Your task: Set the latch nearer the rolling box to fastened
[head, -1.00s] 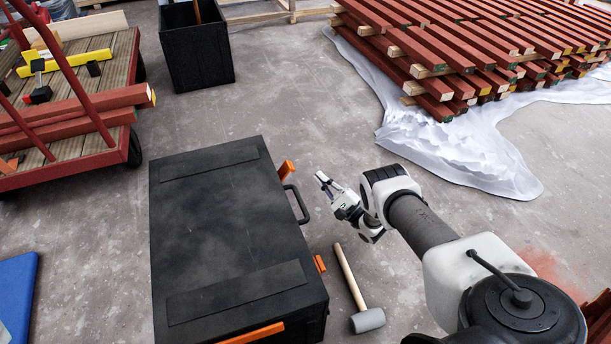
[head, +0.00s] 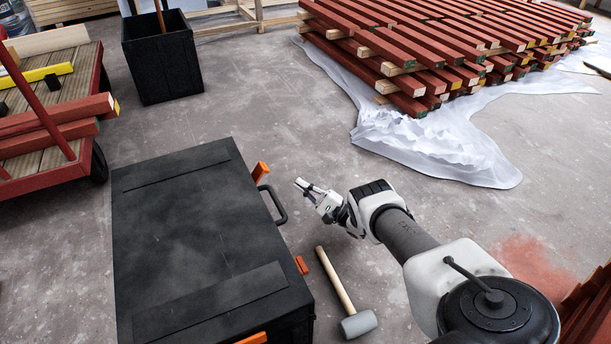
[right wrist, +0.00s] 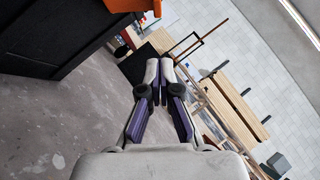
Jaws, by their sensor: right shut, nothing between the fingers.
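A large black chest (head: 200,235) lies in the left middle of the head view. On its right side are a far orange latch (head: 260,171), tilted out from the chest, and a near orange latch (head: 301,265), close against the side. A black handle (head: 275,204) is between them. An open-topped black box (head: 162,70) with a brown shaft in it stands behind; I take it as the rolling box, but no wheels show. My right gripper (head: 307,188) is shut and empty, right of the handle and apart from the chest. Its closed fingertips show in the right wrist view (right wrist: 159,68). My left gripper is out of view.
A wooden-handled mallet (head: 340,290) lies on the floor right of the chest. A red cart (head: 70,160) with battens stands at left. Stacked red battens (head: 430,60) rest on white sheeting (head: 440,150). Another orange piece (head: 252,338) shows at the chest's front edge.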

